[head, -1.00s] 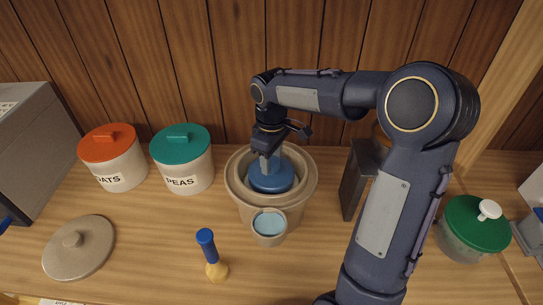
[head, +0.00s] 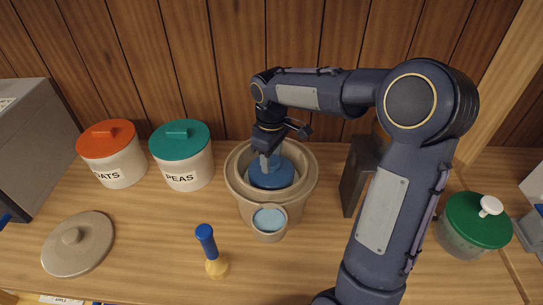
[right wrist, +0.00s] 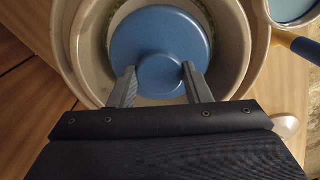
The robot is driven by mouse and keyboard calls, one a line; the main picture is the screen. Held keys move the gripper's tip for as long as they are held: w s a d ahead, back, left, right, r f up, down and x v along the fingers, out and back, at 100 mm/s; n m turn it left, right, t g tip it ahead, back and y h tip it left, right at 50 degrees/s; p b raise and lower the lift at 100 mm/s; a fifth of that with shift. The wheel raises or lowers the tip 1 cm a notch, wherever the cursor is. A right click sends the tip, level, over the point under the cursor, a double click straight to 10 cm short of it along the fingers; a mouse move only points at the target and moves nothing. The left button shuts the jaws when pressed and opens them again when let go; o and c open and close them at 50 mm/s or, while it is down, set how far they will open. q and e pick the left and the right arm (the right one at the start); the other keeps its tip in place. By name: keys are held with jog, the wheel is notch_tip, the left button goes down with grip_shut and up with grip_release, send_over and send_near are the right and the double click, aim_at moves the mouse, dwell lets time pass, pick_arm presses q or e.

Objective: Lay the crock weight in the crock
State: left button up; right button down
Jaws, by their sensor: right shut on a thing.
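The crock weight (head: 271,176) is a blue disc with a raised blue knob. It is inside the mouth of the beige crock (head: 236,185), within the rim all round. My right gripper (head: 268,152) reaches down from above and is shut on the weight's knob. In the right wrist view the two fingers (right wrist: 161,75) stand on either side of the knob, with the blue disc (right wrist: 160,35) level inside the crock's rings (right wrist: 88,45). I cannot tell whether the disc's underside touches anything. My left gripper is not in view.
A small cup with pale blue contents (head: 269,221) is close in front of the crock. A blue-handled tool (head: 208,245) stands front left. OATS (head: 112,165) and PEAS (head: 183,165) canisters are left, a grey box (head: 357,175) right. A beige lid (head: 78,250) lies front left.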

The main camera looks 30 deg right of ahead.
jog(key=shift+f+b, duration=0.55)
jog(key=shift+f, duration=0.15)
jog(key=c, duration=0.7)
grip_release()
jog(key=shift+f, duration=0.1)
notch_tip(320, 180, up, 9)
jog(key=p, duration=0.7)
jog(key=shift+p, duration=0.35)
